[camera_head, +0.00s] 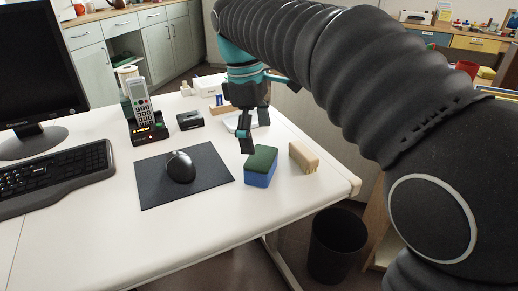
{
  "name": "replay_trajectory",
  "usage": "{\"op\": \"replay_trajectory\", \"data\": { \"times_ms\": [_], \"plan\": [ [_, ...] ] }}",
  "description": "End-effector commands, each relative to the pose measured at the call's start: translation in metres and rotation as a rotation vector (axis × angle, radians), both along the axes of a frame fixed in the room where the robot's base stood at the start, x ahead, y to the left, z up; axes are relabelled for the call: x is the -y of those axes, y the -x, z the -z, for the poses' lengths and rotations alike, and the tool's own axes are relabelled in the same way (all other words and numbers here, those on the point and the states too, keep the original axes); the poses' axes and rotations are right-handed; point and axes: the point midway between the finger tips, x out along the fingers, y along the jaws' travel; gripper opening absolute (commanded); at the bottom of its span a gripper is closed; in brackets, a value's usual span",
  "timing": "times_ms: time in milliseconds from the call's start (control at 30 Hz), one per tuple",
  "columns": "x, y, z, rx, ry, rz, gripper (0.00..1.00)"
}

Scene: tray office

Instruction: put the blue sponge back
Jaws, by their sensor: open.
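The blue sponge (260,179) lies on the white desk, right of the mouse mat. It has a dark green top layer over its blue body. My gripper (252,139) hangs above and just behind the sponge, pointing down, open and empty. One fingertip overlaps the sponge's far edge in the picture; I cannot tell whether they touch.
A wooden brush (303,157) lies right of the sponge, near the desk's right edge. A black mouse (180,166) rests on a dark mat (205,168). A phone (140,100) stands in its cradle farther back. A black bin (337,245) is on the floor.

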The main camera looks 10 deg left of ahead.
Motion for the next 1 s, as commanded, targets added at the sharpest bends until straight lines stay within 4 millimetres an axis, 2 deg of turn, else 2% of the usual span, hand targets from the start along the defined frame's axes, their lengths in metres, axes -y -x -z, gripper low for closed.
{"op": "replay_trajectory", "data": {
  "times_ms": [100, 300, 700, 767, 867, 1000],
  "plan": [
    [-0.004, -0.001, -0.024, 0.002, -0.001, 0.000, 1.00],
    [-0.007, -0.001, -0.048, 0.000, 0.000, -0.001, 1.00],
    [-0.005, 0.000, -0.055, 0.004, -0.003, 0.009, 1.00],
    [0.003, 0.000, -0.055, 0.012, -0.010, 0.033, 1.00],
    [0.028, 0.001, -0.055, 0.042, -0.036, 0.116, 1.00],
    [0.083, 0.010, -0.049, 0.110, -0.097, 0.311, 1.00]
  ]
}}
